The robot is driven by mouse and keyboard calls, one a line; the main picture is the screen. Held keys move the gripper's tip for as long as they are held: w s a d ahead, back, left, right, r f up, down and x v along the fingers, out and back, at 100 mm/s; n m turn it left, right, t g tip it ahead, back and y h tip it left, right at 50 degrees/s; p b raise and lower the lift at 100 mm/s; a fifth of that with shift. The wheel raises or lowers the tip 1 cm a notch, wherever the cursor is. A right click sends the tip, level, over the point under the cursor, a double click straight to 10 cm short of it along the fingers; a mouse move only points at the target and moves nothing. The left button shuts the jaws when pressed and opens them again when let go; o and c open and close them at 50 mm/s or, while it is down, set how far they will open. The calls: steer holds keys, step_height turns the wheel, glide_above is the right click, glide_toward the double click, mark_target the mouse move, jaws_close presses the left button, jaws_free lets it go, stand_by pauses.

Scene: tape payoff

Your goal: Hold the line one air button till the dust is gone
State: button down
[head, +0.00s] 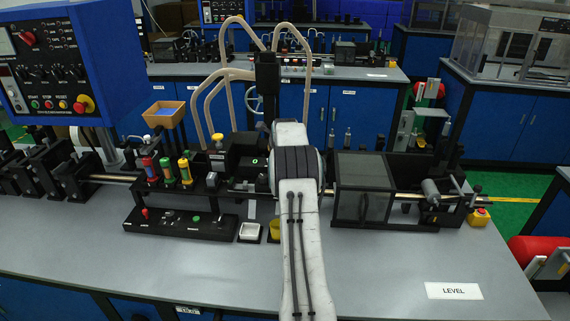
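A low black control panel (180,224) lies on the grey bench at left of centre. It has a red knob (145,212) at its left and a green button (196,218) near its middle. Its small labels are too blurred to read, so I cannot tell which control is the line one air button. I can make out no dust. My white arm reaches up the middle of the picture and covers part of the bench machine. A dark upright part above it may belong to my gripper, but its fingers cannot be made out.
Red, green and yellow cylinders (167,170) stand behind the panel. A white tray (250,232) sits right of it. A dark clear-sided box (362,188) is right of my arm. A blue control cabinet (60,60) stands at left. The bench front right is clear around a LEVEL label (454,291).

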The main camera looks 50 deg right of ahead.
steer(key=shift+f, duration=0.15)
stand_by(1.4)
steer(key=shift+f+b, duration=0.3)
steer(key=shift+b, duration=0.15)
steer(key=shift+f+b, duration=0.4)
steer(key=shift+f, duration=0.1)
stand_by(1.5)
steer(key=shift+r, duration=0.1)
stand_by(1.3)
steer(key=shift+r+p, duration=0.65)
steer(key=shift+r, duration=0.2)
steer(key=shift+r, duration=0.1)
steer(key=shift+r+p, duration=1.85)
steer(key=shift+r, duration=0.6)
